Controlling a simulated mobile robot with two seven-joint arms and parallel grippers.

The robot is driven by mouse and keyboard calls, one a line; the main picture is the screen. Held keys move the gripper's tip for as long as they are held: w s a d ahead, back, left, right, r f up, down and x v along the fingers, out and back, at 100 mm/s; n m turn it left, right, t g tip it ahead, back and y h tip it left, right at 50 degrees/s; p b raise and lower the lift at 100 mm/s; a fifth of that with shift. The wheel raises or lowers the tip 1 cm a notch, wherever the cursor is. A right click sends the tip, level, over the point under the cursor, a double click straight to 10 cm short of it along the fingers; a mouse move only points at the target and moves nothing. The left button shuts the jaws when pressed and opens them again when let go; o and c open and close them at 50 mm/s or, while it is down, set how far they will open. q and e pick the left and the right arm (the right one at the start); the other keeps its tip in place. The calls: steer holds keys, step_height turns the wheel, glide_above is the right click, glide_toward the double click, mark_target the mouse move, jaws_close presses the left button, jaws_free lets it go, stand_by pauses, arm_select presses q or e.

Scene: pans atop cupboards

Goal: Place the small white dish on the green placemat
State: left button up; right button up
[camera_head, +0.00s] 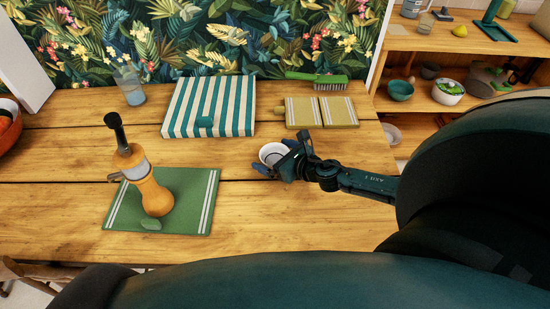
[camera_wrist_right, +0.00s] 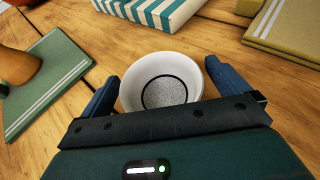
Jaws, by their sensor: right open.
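The small white dish (camera_head: 272,154) sits on the wooden table, right of the green placemat. It also shows in the right wrist view (camera_wrist_right: 161,80), with a dark ring inside it. My right gripper (camera_head: 268,168) is open at the dish, with one blue finger on each side of it; I cannot tell whether they touch it. The green placemat (camera_head: 188,215) lies at the left of the table and shows at the left of the right wrist view (camera_wrist_right: 50,95). My left gripper is not in view.
A striped teal box (camera_head: 210,106), a glass (camera_head: 131,92), yellow mats (camera_head: 320,112) and a green brush (camera_head: 318,80) line the back. Table between dish and placemat is clear.

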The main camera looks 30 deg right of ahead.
steer(key=shift+c, duration=0.4)
steer(key=c, duration=1)
